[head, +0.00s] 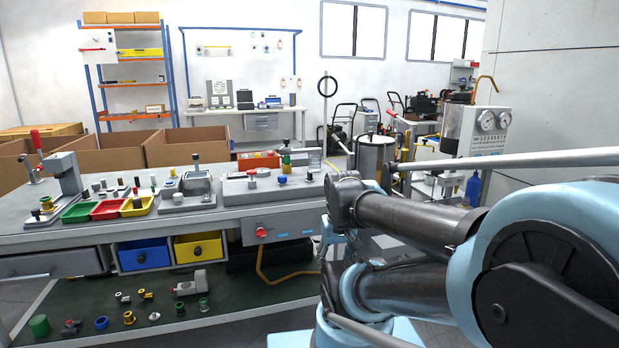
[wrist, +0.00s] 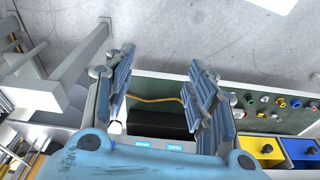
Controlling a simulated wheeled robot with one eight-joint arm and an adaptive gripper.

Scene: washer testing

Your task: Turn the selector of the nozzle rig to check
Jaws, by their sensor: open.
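A grey rig (head: 235,190) with small coloured fittings stands on the right part of the bench in the head view. Below it, a grey front panel (head: 285,228) carries a red knob (head: 262,232), which looks like the selector; its setting is too small to read. My gripper (wrist: 162,58) is open and empty, fingers spread, by the bench's right end. The red knob cannot be made out in the wrist view. In the head view my arm hides most of the gripper.
A black bin (head: 270,256) and an orange hose (head: 262,275) lie under the panel. Blue (head: 143,254) and yellow (head: 198,247) bins sit to its left. Loose fittings lie on the lower shelf (head: 235,305). Grey floor (wrist: 220,30) is open in front of the bench.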

